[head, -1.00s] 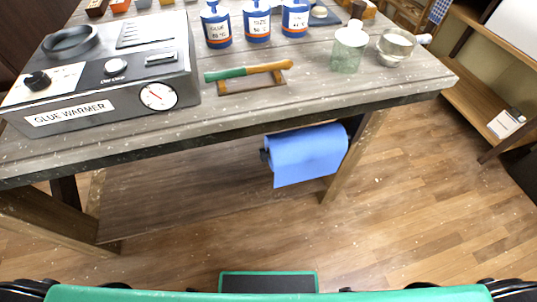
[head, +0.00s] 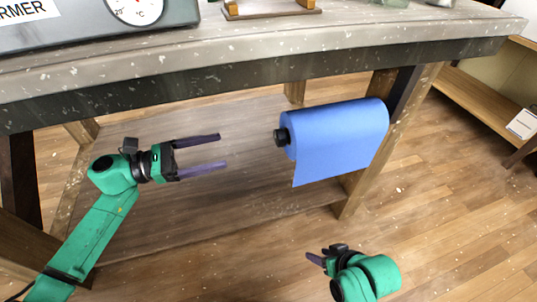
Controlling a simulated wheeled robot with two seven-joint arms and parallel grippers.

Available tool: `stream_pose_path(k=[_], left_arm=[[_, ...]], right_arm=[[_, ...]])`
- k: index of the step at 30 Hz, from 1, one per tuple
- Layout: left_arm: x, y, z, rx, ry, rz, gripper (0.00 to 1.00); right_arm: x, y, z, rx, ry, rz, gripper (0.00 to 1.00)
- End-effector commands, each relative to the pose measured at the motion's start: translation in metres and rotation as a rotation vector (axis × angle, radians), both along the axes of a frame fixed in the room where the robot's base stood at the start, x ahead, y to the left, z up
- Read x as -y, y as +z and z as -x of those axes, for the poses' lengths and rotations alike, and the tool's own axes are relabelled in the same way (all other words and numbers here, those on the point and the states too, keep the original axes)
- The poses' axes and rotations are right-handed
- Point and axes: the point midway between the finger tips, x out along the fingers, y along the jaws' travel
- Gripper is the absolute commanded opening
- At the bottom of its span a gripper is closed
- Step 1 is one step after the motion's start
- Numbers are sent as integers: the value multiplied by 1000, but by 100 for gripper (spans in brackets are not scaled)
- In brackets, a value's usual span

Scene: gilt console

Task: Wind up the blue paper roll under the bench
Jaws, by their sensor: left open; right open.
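The blue paper roll (head: 340,125) hangs under the bench top near the right leg, with a loose flap hanging down at its front. A black knob (head: 281,137) sticks out from its left end. My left gripper (head: 222,151) is open and empty, its two fingers pointing right toward the knob with a gap between. My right gripper (head: 318,256) is low in front of the bench, below the roll and apart from it. Its fingers point left and are seen foreshortened; nothing shows in them.
The bench top edge (head: 250,75) runs above the roll. A lower shelf (head: 230,205) spans between the legs, and a wooden leg (head: 390,140) stands right behind the roll. The glue warmer (head: 90,25) and a wooden stand (head: 270,8) sit on top.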

Motion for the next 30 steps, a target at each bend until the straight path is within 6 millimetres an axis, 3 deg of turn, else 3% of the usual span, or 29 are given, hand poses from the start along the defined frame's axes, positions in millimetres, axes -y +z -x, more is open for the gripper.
stream_pose_path(k=[5,15,18,22,29,30], left_arm=[[24,5,-6,9,-7,-1,83],[108,5,-34,6,-4,3,83],[126,4,-40,4,-3,3,83],[137,3,-44,2,-1,2,83],[138,3,-44,2,-1,1,83],[138,3,-44,2,-1,1,72]], right_arm=[[1,5,0,-2,-1,3,50],[6,8,2,-25,-4,19,50],[7,8,3,-30,-4,22,50],[7,7,3,-33,-4,23,50],[8,7,3,-33,-5,24,50],[8,7,3,-33,-5,24,50]])
